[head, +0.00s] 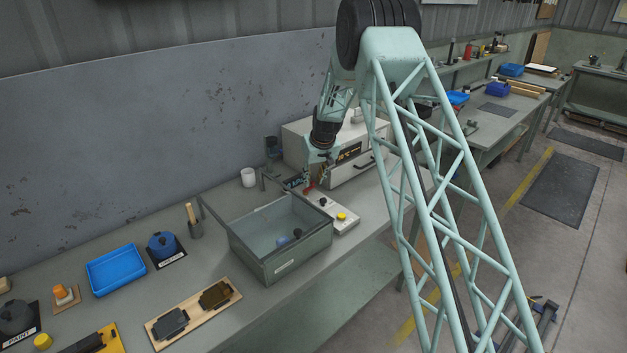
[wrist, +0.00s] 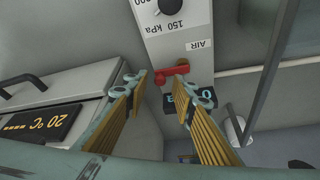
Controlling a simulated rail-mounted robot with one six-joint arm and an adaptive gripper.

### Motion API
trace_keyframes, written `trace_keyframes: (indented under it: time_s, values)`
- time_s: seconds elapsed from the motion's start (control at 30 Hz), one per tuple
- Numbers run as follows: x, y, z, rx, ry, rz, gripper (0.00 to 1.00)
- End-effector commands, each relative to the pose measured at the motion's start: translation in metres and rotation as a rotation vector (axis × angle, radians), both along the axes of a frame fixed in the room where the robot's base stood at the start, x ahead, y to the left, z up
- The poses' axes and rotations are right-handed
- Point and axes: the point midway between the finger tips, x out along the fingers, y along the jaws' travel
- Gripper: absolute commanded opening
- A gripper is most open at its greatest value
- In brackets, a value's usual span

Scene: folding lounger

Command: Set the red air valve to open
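The red air valve (wrist: 174,72) sits at the end of a pale control box (wrist: 179,38), beside an upside-down AIR label (wrist: 198,46). In the wrist view its handle lies crosswise to the box's length. My gripper (wrist: 164,88) is open, with its two ribbed fingers apart and the valve just beyond and between the fingertips. I see no clear contact. A dark sign (wrist: 178,103) with pale blue lettering shows between the fingers, partly hidden. In the head view my gripper (head: 315,182) is low over the valve (head: 308,190), and the fingers are too small to judge there.
A white cup (head: 248,177) and a blue tray (head: 116,270) are further left on the bench.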

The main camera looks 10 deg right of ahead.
Motion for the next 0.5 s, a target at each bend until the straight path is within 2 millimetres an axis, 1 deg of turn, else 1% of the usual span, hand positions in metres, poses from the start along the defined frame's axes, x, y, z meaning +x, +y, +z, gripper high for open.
trace_keyframes:
  time_s: [0.13, 0.4, 0.5]
  values:
    - [0.0, 0.0, 0.0001, 0.0, 0.0, 0.0, 0.24]
    - [-0.0001, -0.0001, 0.0001, 0.0, 0.0, 0.0, 0.0]
    - [0.0, -0.0001, 0.0001, 0.0, 0.0, 0.0, 0.0]
